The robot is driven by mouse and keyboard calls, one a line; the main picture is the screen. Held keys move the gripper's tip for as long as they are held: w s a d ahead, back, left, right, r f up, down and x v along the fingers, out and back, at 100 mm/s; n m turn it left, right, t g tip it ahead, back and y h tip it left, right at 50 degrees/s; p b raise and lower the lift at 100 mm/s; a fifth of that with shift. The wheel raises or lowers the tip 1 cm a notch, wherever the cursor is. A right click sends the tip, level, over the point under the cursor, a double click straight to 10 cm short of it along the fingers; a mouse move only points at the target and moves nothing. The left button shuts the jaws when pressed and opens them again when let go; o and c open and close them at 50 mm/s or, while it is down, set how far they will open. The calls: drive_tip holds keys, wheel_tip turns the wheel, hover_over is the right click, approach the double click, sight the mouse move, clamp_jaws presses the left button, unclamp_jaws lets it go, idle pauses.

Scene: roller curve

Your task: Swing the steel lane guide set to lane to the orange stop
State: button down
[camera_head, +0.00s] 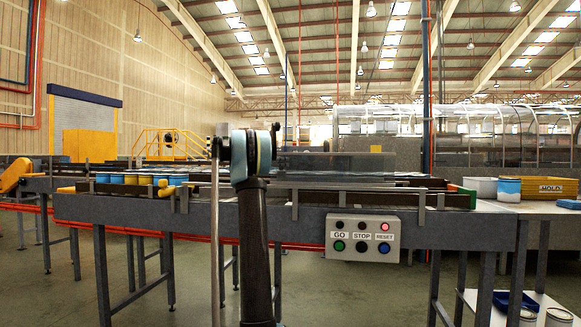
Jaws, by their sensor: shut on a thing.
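I cannot make out the steel lane guide; my own dark arm (258,250) and its blue-banded joint (250,157) stand in front of the middle of the conveyor (330,213). A small orange piece (455,187) shows at the conveyor's right end, but I cannot tell whether it is the orange stop. My gripper does not show; it may be hidden behind my arm. Blue and yellow cans (131,179) stand in a row on the conveyor, left of my arm.
A control box (362,237) with GO, STOP and RESET buttons hangs on the conveyor's front; a red light is lit. On the right, a table (520,209) holds cans (509,189) and a yellow HOLD bin (548,188). Floor is clear at lower left.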

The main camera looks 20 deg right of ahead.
drive_tip(key=shift+w+d, duration=0.15)
drive_tip(key=shift+w, duration=0.2)
drive_tip(key=c, duration=1.1)
unclamp_jaws()
drive_tip(key=shift+w+a, duration=0.15)
drive_tip(key=shift+a, duration=0.1)
drive_tip(key=shift+s+a, duration=0.25)
drive_tip(key=shift+a, duration=0.15)
drive_tip(key=v, duration=1.1)
drive_tip(key=shift+f, duration=0.1)
